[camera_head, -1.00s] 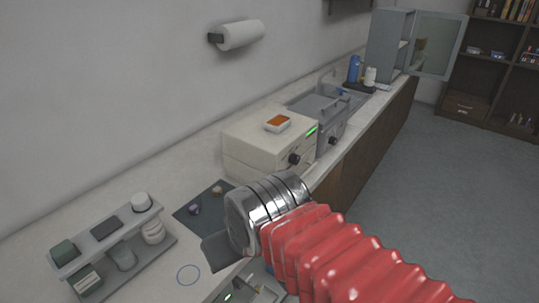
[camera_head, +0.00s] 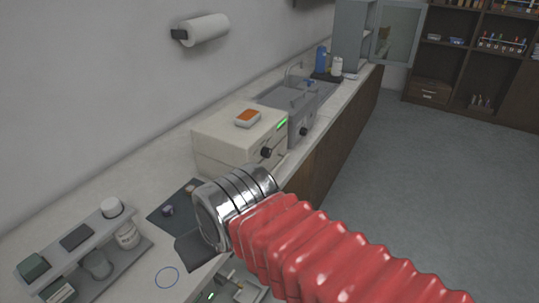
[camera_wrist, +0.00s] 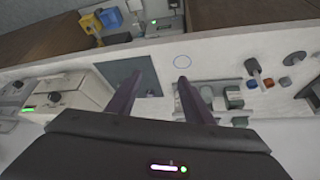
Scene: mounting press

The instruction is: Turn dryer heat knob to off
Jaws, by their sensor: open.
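A cream box-shaped appliance (camera_head: 228,145) stands on the counter, with a black knob (camera_head: 266,152) and a green light on its front. A grey lidded appliance (camera_head: 300,105) with its own dark knob (camera_head: 304,131) stands just beyond it. Which one is the dryer is not marked, and no knob setting is readable. In the wrist view the cream appliance (camera_wrist: 72,92) is at left, its dark knob (camera_wrist: 55,97) facing the camera. My gripper (camera_wrist: 158,79) is open and empty, its two fingers apart from the knob. In the head view my wrist hides most of the gripper.
A dark mat (camera_head: 172,211) with small items lies in front of the cream appliance. A grey rack (camera_head: 130,262) with jars stands nearer on the counter, beside a blue ring mark (camera_head: 166,277). An open drawer with items shows below the counter edge. The floor at right is clear.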

